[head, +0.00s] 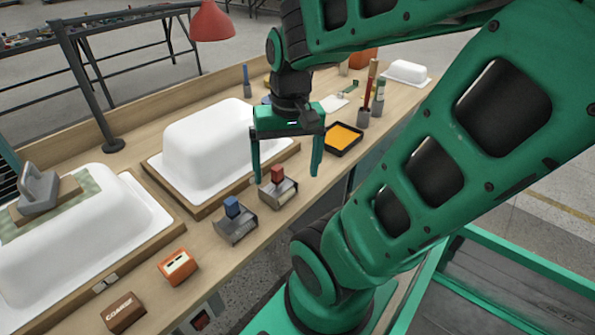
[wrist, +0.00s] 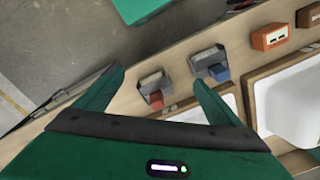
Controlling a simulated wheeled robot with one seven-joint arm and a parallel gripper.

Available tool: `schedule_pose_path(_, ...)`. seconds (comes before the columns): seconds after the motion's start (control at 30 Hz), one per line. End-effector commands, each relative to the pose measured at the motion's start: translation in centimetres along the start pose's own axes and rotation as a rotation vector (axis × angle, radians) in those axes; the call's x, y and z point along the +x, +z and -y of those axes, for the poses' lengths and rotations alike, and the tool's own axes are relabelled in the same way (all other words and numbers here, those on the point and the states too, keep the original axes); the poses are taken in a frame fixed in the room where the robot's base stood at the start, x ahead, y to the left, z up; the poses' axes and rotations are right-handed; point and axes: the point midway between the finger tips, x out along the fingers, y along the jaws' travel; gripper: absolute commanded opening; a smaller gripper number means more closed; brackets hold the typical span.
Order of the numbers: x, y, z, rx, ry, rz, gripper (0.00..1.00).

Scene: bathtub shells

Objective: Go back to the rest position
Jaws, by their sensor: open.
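My green gripper (head: 287,177) is open and empty, pointing down above the workbench's front edge in the head view. Its two fingers also show spread in the wrist view (wrist: 158,76). In the head view, the red-topped block in a grey metal holder (head: 279,189) shows just below and between the fingertips, and I see no contact. A blue-topped block in a like holder (head: 236,222) stands to its left. In the wrist view, the red block (wrist: 156,99) and the blue block (wrist: 219,73) show near the fingers.
Two white tub shells (head: 205,150) (head: 75,240) lie on wooden boards, the left one bearing a grey-handled tool (head: 38,188). An orange block (head: 178,267), brown block (head: 122,312), yellow-filled tray (head: 343,138) and tool cups (head: 376,100) line the bench. A red lamp (head: 211,20) overhangs it.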

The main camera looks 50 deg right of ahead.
Motion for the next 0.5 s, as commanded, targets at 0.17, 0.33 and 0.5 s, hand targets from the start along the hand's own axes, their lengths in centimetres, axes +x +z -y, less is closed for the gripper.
schedule_pose_path(0.17, -0.3, 2.2, -2.4, -0.074, 0.032, 0.035, 0.89)
schedule_pose_path(0.33, -0.4, 2.6, -2.7, -0.090, 0.036, 0.042, 0.89)
schedule_pose_path(0.5, -0.4, 2.6, -2.7, -0.090, 0.036, 0.041, 0.89)
